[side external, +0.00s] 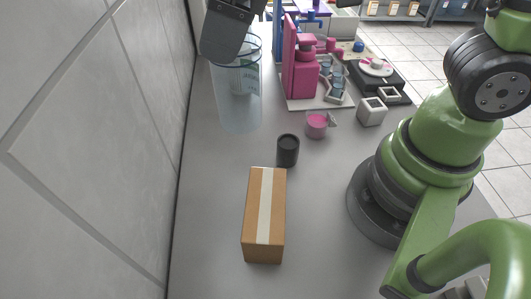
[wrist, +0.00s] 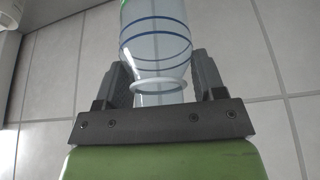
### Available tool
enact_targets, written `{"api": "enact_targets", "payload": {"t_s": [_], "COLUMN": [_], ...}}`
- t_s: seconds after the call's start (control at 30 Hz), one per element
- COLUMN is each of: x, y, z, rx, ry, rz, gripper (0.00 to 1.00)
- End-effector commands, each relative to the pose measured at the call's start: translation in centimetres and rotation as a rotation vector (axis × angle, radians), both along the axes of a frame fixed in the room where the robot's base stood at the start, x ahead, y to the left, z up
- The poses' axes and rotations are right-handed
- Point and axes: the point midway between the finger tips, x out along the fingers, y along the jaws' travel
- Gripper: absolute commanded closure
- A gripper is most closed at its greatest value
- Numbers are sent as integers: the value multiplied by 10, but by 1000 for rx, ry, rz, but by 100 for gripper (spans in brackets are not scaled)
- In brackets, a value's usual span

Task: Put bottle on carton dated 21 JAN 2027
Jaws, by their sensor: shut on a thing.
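The bottle (side external: 238,105) is clear and see-through, with faint green print, at the upper left of the side view. In the wrist view the bottle (wrist: 156,30) shows blue rings around its body and a pale ring at the narrower end. My dark gripper (side external: 229,40) is at the bottle's top end. In the wrist view the fingers of my gripper (wrist: 161,80) are on either side of that narrower end. The bottle looks roughly upright; whether its base touches the table is unclear. A brown carton (side external: 250,215) with pale tape lies nearer the camera; no date is readable on it.
A black cup (side external: 288,151) stands just behind the carton. Behind are a pink cup (side external: 317,125), a white open cube (side external: 371,111), a pink apparatus (side external: 304,75) and a black device (side external: 378,83). A tiled wall (side external: 90,140) runs along the left. Table beside the carton is bare.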

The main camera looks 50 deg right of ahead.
Motion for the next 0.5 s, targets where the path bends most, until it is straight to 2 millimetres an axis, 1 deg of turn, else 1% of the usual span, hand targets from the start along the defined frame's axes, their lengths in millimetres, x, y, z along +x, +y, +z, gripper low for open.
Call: {"api": "enact_targets", "payload": {"t_s": [0.03, 0.1, 0.23, 0.3, 0.37, 0.43, 0.5], "x": [-17, -38, -69, -80, -86, -90, -91], "y": [14, 28, 44, 49, 51, 52, 52], "z": [7, 14, 24, 27, 26, 19, 6], "rx": [3, 3, 1, 0, -2, -4, -5], "ry": [-5, -5, -3, -4, -1, 3, 6], "rz": [125, 284, 516, 597, 641, 667, 673], "gripper": [70, 70, 70, 70, 70, 70, 70]}}
